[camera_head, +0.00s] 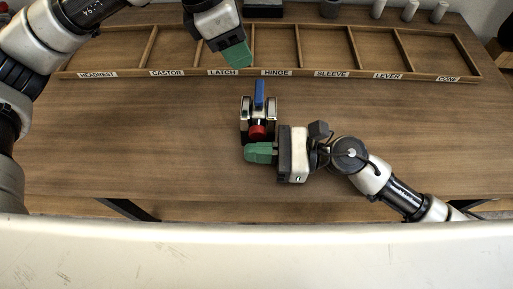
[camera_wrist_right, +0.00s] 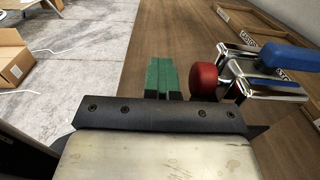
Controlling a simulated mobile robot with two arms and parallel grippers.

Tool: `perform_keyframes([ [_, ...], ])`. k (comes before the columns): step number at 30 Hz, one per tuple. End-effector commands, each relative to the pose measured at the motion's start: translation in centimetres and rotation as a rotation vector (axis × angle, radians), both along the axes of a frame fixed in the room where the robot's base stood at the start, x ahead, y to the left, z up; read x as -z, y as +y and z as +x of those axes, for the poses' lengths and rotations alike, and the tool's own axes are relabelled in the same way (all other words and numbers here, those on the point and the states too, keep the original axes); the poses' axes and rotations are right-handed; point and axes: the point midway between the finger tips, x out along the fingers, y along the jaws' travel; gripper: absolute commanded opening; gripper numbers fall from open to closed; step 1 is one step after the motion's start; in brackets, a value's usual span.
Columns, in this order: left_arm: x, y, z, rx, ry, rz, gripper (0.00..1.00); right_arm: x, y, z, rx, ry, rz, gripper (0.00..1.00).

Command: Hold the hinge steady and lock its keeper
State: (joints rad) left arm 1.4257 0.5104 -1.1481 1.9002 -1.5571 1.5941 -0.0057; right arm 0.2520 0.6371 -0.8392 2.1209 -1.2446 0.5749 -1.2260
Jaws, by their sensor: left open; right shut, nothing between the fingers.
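The hinge (camera_head: 244,121) stands on the wooden table, with metal side plates, a blue lever (camera_head: 259,95) pointing to the back and a red round knob (camera_head: 257,132) at its front. In the right wrist view the red knob (camera_wrist_right: 204,82) and the blue lever (camera_wrist_right: 288,57) show at the right. My right gripper (camera_head: 250,153) is shut and empty just in front of the red knob; its green fingers (camera_wrist_right: 161,76) lie left of the knob, apart from it in the wrist view. My left gripper (camera_head: 237,53) is above and behind the hinge, clear of it. Which part is the keeper I cannot tell.
A wooden tray (camera_head: 330,76) with labelled compartments runs along the back, with labels such as HINGE and LATCH. Small pale cylinders (camera_head: 411,11) stand behind it. The table (camera_head: 150,130) is clear left of the hinge. Cardboard boxes (camera_wrist_right: 14,56) lie on the floor.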

Motion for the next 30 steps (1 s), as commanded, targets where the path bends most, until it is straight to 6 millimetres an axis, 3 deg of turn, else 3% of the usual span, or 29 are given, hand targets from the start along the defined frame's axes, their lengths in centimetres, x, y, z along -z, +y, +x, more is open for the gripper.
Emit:
perform_keyframes([
  [17, 0.00, 0.00, 0.00, 0.000, 0.000, 0.000, 0.43, 0.00, 0.00, 0.00, 0.000, 0.000, 0.000, 0.01],
  [22, 0.00, 0.00, 0.00, 0.000, 0.000, 0.000, 0.43, 0.00, 0.00, 0.00, 0.000, 0.000, 0.000, 0.27],
  [30, 0.00, 0.00, 0.00, 0.000, 0.000, 0.000, 0.43, 0.00, 0.00, 0.00, 0.000, 0.000, 0.000, 0.27],
])
